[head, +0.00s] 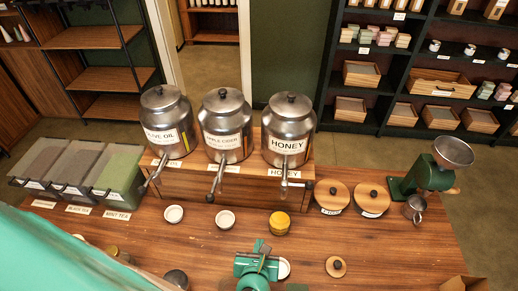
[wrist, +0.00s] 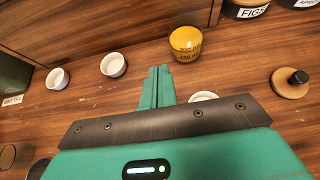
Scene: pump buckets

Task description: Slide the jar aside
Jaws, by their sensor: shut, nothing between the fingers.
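A small yellow jar (head: 279,222) with dark printing stands on the wooden counter in front of the HONEY dispenser (head: 289,130). It also shows near the top middle of the wrist view (wrist: 185,43). My green gripper (head: 262,250) is over the counter, on the near side of the jar and a little to its left. In the wrist view its fingertips (wrist: 159,70) are together, with a visible gap to the jar. Nothing is held. A white cup (wrist: 203,97) is partly hidden by my gripper.
Two white cups (head: 174,213) (head: 225,219) stand left of the jar. A wooden lid with a black knob (head: 336,266) lies to the right. Round wooden-lidded containers (head: 332,196) and a green grinder (head: 425,180) stand farther right. The wooden dispenser stand (head: 235,185) is behind the jar.

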